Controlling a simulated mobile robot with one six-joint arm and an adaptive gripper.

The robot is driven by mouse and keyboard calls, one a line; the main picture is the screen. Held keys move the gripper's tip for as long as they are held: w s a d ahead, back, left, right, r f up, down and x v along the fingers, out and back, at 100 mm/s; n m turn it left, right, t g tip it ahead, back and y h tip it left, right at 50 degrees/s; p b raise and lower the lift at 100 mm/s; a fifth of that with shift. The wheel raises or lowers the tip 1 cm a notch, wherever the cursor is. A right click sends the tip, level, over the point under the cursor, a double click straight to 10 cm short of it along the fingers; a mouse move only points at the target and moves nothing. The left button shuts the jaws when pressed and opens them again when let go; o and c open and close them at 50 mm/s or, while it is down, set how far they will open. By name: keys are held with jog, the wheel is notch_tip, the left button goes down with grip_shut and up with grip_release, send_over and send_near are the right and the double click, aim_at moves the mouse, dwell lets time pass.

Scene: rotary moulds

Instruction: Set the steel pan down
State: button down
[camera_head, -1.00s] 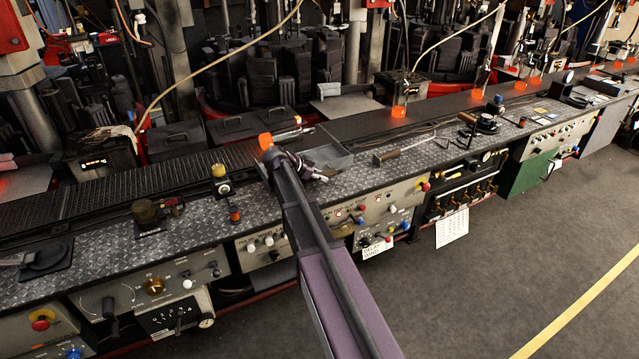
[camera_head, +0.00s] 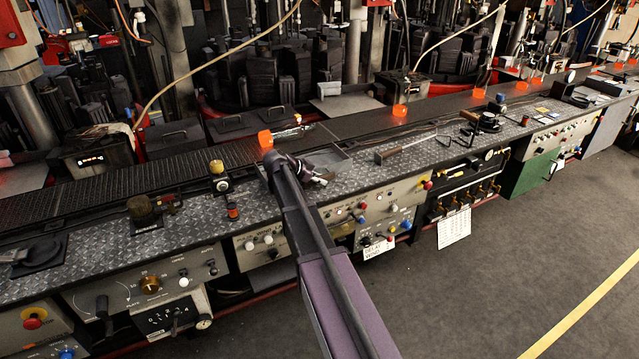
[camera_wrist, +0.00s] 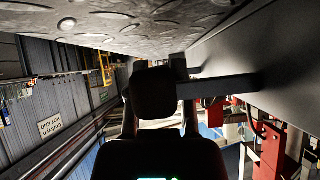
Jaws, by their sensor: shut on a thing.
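The steel pan (camera_head: 337,160) is a shallow grey tray at the middle of the bench, just right of my gripper in the head view. My gripper (camera_head: 302,171) is over the diamond-plate bench top (camera_head: 275,205), at the pan's left side. In the wrist view my dark gripper (camera_wrist: 155,88) is shut around a dark bar (camera_wrist: 215,88). The bar runs right to a broad grey surface of the pan (camera_wrist: 265,55). The diamond plate (camera_wrist: 130,25) is close along the top of that view. I cannot tell whether the pan touches it. My arm hides part of the pan.
A glowing orange piece (camera_head: 265,139) is close behind my gripper; another (camera_head: 400,110) is farther right on the conveyor (camera_head: 370,132). A yellow-capped post (camera_head: 217,168) stands to the left. Control panels line the bench front.

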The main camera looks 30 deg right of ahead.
jog(key=shift+f, duration=0.15)
jog(key=c, duration=0.5)
grip_release()
jog(key=shift+r, duration=0.2)
jog(key=shift+a+r+p, duration=0.4)
jog(key=shift+a+p, duration=0.05)
jog(key=shift+p, duration=0.05)
jog(key=p+v, duration=0.6)
jog(key=v, duration=0.4)
jog(key=shift+a+r, duration=0.2)
jog(key=shift+a, duration=0.15)
